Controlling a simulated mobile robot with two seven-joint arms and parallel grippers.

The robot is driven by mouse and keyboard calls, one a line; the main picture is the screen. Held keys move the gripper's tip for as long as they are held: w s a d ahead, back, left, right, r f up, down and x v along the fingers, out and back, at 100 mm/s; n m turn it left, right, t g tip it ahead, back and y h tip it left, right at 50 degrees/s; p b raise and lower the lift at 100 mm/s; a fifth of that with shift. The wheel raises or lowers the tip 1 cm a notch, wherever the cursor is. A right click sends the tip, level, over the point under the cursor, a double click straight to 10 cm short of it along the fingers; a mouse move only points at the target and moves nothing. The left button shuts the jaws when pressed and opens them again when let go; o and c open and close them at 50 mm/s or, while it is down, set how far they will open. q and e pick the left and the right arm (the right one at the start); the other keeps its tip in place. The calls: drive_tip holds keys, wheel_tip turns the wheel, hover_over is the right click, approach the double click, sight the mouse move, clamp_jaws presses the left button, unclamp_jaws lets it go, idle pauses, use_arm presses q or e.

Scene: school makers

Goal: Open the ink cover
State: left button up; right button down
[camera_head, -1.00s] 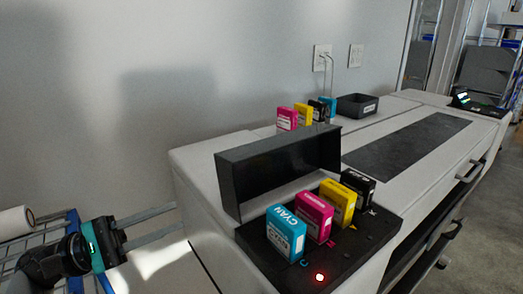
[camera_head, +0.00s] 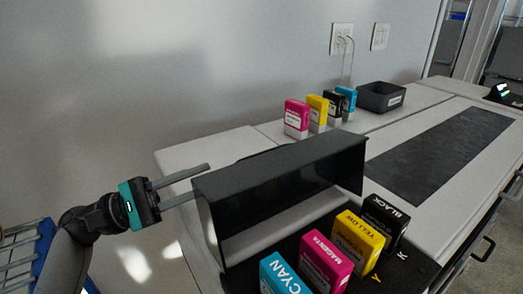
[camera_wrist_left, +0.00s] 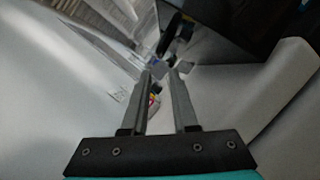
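The black ink cover (camera_head: 280,182) stands raised on the printer, tilted up behind a row of cartridges. The cyan (camera_head: 284,276), magenta (camera_head: 324,263), yellow (camera_head: 358,238) and black (camera_head: 383,219) cartridges show in front of it. My left gripper (camera_head: 199,182) is at the cover's left end, its two long fingers parted. One finger reaches beside the cover's upper left corner; I cannot tell if it touches. The left wrist view shows the two fingers (camera_wrist_left: 162,92) apart with nothing clearly between them. My right gripper is not in view.
A dark strip (camera_head: 440,155) lies on the white top. A blue-framed rack (camera_head: 25,262) is at lower left. The wall stands close behind.

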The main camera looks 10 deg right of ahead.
sight(261, 156)
use_arm(q)
drive_tip(key=p+x, duration=0.1)
drive_tip(key=x, duration=1)
drive_tip(key=shift+d, duration=0.25)
drive_tip(key=shift+c, duration=0.3)
clamp_jaws()
idle(0.5)
